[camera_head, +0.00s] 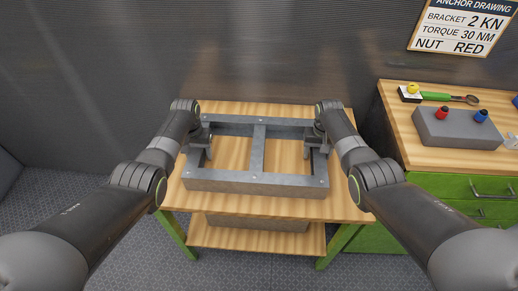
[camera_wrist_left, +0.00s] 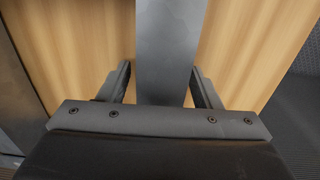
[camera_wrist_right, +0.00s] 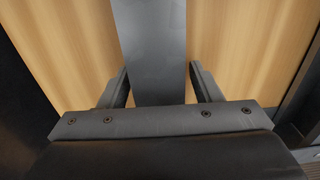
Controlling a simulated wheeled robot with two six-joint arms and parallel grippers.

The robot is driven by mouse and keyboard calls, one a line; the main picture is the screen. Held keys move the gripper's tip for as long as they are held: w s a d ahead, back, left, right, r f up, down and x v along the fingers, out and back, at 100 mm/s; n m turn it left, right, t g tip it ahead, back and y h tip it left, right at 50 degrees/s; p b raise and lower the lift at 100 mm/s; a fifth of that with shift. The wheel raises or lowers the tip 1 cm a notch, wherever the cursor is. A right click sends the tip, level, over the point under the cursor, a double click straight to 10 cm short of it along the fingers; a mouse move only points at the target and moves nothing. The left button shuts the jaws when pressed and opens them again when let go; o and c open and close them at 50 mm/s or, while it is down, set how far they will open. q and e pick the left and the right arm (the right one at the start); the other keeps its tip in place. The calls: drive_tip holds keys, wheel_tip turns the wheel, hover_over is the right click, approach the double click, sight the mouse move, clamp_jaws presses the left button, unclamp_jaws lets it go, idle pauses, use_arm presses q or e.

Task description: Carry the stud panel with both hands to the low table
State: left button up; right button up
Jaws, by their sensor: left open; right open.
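The stud panel (camera_head: 257,183), a grey rectangular frame with a middle bar, lies flat on a wooden-topped table (camera_head: 225,108) with green legs. My left gripper (camera_head: 208,148) is at the panel's left side bar, and my right gripper (camera_head: 308,148) is at its right side bar. In the left wrist view the side bar (camera_wrist_left: 168,50) runs between the two open fingers, with gaps on both sides. In the right wrist view the other side bar (camera_wrist_right: 152,50) likewise passes between open fingers. Parts of both side bars are hidden by my grippers in the head view.
A lower shelf (camera_head: 255,238) under the table holds a grey-brown block (camera_head: 258,223). At right stands a green drawer cabinet (camera_head: 455,190) with a grey block (camera_head: 457,128) carrying red and blue pieces. A sign (camera_head: 463,25) hangs on the back wall. Floor is clear at left.

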use_arm(q)
wheel_tip(320, 180, up, 11)
drive_tip(key=shift+r, duration=0.35)
use_arm(e)
drive_tip(key=shift+r, duration=0.1)
wheel_tip(320, 180, up, 12)
drive_tip(key=shift+f, duration=0.1)
idle(0.4)
idle(0.4)
